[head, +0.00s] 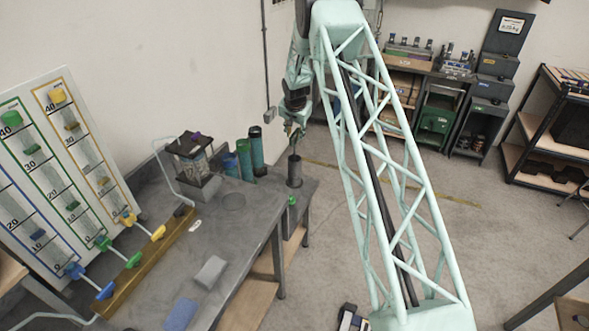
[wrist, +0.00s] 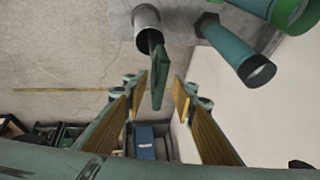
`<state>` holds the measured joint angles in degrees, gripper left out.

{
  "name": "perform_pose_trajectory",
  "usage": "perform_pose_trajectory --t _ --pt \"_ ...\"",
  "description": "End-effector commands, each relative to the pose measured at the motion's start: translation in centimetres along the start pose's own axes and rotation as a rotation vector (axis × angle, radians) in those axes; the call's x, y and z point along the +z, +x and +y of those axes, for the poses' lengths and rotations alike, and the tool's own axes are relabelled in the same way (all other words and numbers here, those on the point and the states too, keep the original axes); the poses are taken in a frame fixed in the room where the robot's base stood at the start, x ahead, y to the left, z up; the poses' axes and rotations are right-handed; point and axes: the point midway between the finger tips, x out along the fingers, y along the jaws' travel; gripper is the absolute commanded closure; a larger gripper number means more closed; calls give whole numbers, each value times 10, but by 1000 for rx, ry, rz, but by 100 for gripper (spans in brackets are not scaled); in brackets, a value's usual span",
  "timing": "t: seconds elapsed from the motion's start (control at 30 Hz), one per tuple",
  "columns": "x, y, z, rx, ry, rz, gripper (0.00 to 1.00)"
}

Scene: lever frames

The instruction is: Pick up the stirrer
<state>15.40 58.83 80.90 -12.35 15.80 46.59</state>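The stirrer (wrist: 160,76) looks like a flat green handle standing out of a grey cylindrical holder (wrist: 146,20) in the wrist view. My gripper (wrist: 157,92) is open, with one tan-padded finger on each side of the handle. Gaps show on both sides, so neither finger appears to touch it. In the head view my gripper (head: 294,128) is above the dark holder (head: 294,172) at the bench's far right corner. The stirrer is too small to make out clearly there, and its lower part is hidden inside the holder.
Teal cylinders (head: 257,150) stand left of the holder on the grey bench (head: 240,235). A caged device (head: 192,160) and a lever board (head: 70,170) are farther left. My lattice arm link crosses the middle. Open floor lies right of the bench.

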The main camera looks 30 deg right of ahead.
Motion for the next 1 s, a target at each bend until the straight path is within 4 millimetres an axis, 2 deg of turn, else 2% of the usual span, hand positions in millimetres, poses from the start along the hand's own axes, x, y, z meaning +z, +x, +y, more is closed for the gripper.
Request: perform_pose_trajectory --t 0.1,0.37,0.77,1.0 --pt "0 0 0 0 0 0 76" --pt "0 0 0 0 0 0 100" --pt "0 -1 0 0 0 0 100" --pt "-4 -8 -2 -1 0 1 100"
